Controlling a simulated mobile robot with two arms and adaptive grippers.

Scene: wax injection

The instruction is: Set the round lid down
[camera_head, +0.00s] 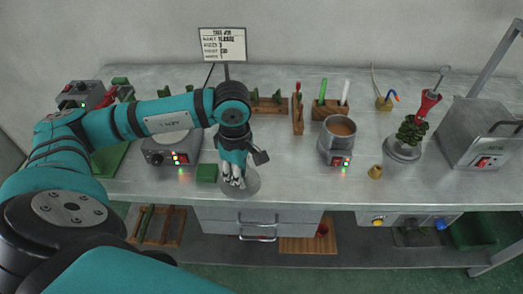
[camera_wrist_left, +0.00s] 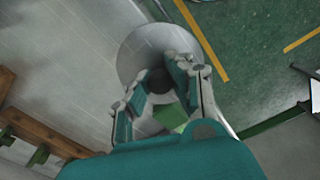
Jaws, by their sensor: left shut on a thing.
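The round lid (camera_head: 249,184) is a grey metal disc at the table's front edge in the head view. My left gripper (camera_head: 233,180) points down over it and is shut on it. In the left wrist view the lid (camera_wrist_left: 135,60) lies past the fingertips, with a dark knob between the fingers of the gripper (camera_wrist_left: 157,85). The fingers and arm hide part of the lid. I cannot tell whether it touches the tabletop. My right gripper is not in view.
A pot of brown wax (camera_head: 340,126) stands right of the gripper. A grey heater box (camera_head: 160,152) and a green block (camera_head: 207,173) are on the left. A small brass cup (camera_head: 375,171) is near the front edge. The tabletop (camera_head: 290,178) between the lid and pot is clear.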

